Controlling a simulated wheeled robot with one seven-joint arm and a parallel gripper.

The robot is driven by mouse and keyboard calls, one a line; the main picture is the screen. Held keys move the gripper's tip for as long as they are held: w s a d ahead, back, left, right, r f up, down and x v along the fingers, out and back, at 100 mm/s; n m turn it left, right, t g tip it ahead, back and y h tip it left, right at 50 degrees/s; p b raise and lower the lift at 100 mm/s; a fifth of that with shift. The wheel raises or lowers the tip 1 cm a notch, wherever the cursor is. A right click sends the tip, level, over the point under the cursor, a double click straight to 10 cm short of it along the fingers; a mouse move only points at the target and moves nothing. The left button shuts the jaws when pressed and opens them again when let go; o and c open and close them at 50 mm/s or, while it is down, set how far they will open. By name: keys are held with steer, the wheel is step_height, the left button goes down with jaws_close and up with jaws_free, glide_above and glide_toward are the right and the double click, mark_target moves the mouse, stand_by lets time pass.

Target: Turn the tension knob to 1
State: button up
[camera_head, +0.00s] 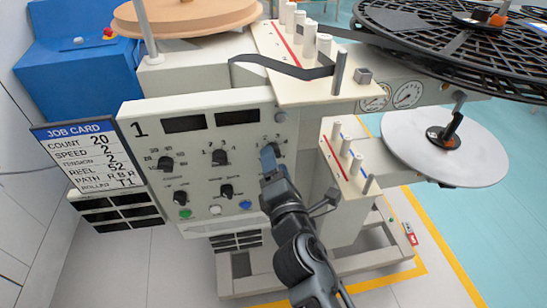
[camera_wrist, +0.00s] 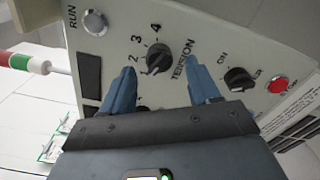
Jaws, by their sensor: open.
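The tension knob (camera_wrist: 157,57) is a round black dial with a raised grip on the cream control panel. In the wrist view the word TENSION is beside it and numbers run around it, with 2, 3 and 4 readable. I cannot tell for sure which number its pointer faces. My gripper (camera_wrist: 161,67) is open, its two blue fingers spread, with the knob showing between and beyond the fingertips. I cannot see contact with the knob. In the head view my gripper (camera_head: 269,157) is in front of the panel's right side and largely hides the knob.
The panel (camera_head: 150,119), marked 1, has several other knobs, including a middle one (camera_head: 220,157), and a green button (camera_head: 185,213). A neighbouring knob (camera_wrist: 238,79) and a red button (camera_wrist: 277,84) are right of my fingers in the wrist view. A job card (camera_head: 88,157) hangs left.

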steer(key=shift+v, duration=2.6)
